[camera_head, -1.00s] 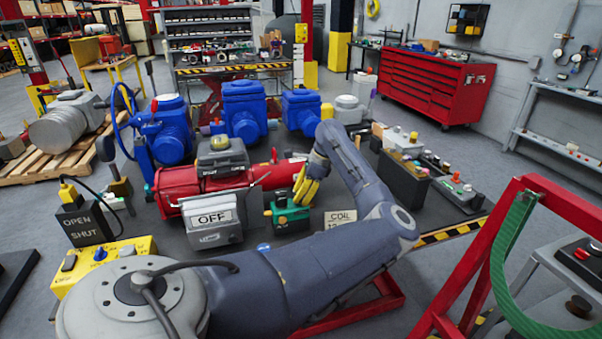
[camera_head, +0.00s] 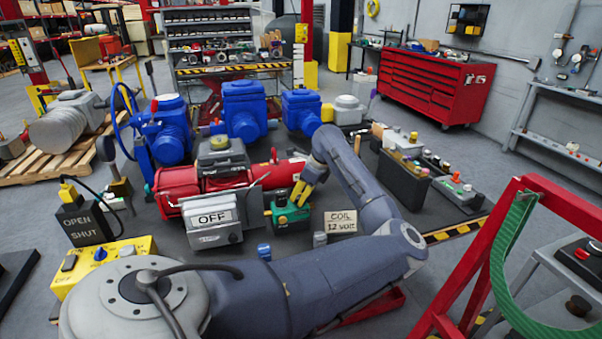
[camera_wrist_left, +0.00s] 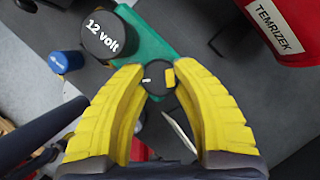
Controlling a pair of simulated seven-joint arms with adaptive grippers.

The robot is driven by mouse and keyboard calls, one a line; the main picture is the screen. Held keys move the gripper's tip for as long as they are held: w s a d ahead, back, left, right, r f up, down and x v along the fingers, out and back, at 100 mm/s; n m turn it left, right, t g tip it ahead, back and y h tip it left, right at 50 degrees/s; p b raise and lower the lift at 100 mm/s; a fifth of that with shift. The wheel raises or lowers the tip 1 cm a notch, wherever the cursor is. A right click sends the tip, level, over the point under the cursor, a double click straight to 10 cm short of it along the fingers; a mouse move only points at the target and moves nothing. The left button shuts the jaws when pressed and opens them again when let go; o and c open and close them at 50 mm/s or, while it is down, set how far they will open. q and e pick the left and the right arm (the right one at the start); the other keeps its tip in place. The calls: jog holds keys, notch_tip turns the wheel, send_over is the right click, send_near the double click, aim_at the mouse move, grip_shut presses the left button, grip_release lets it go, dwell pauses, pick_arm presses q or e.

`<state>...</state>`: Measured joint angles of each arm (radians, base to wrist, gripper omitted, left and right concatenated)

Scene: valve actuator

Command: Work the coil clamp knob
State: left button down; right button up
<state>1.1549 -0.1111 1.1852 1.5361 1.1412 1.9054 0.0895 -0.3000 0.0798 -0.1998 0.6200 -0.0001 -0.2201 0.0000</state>
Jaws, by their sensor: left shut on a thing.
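A green coil block (camera_head: 291,218) stands on the bench in front of the red actuator cylinder. In the left wrist view the green block (camera_wrist_left: 125,42) carries a black cap (camera_wrist_left: 100,38) lettered "12 volt". A dark round knob (camera_wrist_left: 158,77) with a yellow mark and a white mark sits at the green block's edge. My left gripper (camera_head: 299,197) reaches down to the block from the right. In the wrist view its yellow fingers (camera_wrist_left: 159,73) are shut on the knob from both sides. In the head view the fingers hide the knob. My right gripper is not in view.
A blue cylinder (camera_head: 264,252) and a grey cylinder (camera_head: 320,239) stand in front.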

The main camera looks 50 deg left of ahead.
pick_arm(q)
jog(key=shift+s+f, duration=0.1)
jog(key=c, duration=0.8)
grip_release()
jog(key=shift+c, duration=0.2)
jog(key=v, duration=1.2)
jog(key=shift+a, duration=0.15)
